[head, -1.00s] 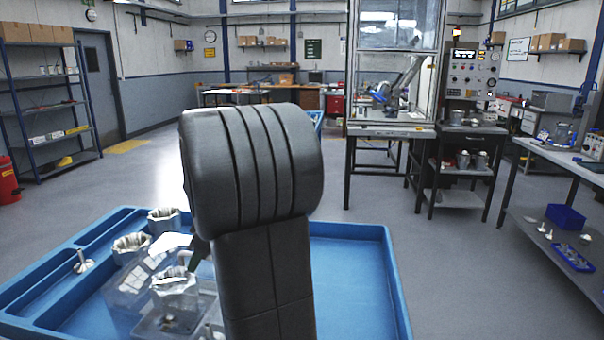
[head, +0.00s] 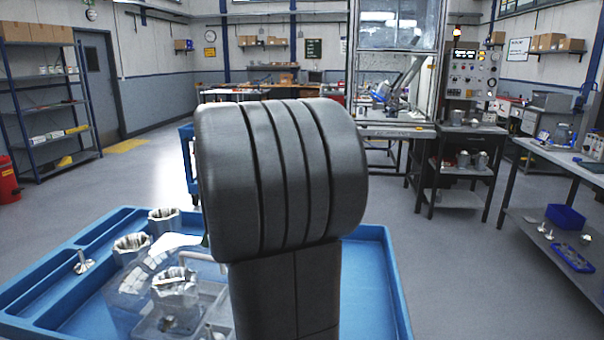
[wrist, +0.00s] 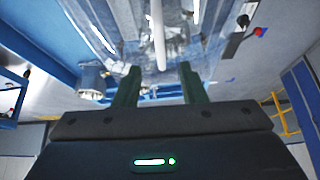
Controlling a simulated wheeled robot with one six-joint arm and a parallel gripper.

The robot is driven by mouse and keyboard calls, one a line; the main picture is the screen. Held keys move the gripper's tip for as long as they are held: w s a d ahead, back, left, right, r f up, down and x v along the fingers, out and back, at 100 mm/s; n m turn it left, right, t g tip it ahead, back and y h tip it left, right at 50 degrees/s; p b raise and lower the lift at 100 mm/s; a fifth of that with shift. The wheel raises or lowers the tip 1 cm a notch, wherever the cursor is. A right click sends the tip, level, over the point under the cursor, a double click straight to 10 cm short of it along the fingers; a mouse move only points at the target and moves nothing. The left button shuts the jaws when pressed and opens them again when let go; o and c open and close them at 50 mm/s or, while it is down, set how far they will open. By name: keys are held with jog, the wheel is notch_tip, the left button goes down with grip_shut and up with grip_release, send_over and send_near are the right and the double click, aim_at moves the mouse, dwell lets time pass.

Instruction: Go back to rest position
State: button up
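My gripper (wrist: 159,68) shows in the wrist view with its two dark green fingers apart. A pale rod (wrist: 158,35) shows in line with the gap between the fingers; I see no contact with either finger. In the head view my thick dark arm fills the middle and hides the gripper.
A metal bench (head: 560,165) with a blue bin (head: 566,217) stands at right. A machine cabinet (head: 395,130) stands behind. Grey floor (head: 460,260) is clear right of the tray.

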aim_at(201, 255)
jog(key=x, duration=0.8)
jog(key=shift+a+f, duration=0.15)
jog(key=shift+f, duration=0.2)
jog(key=shift+a+r+p, duration=0.2)
jog(key=shift+r+p, duration=0.15)
jog(key=shift+p, duration=0.05)
notch_tip(201, 255, up, 12)
jog(key=p, duration=0.9)
jog(key=shift+d+f, duration=0.1)
jog(key=shift+f, duration=0.05)
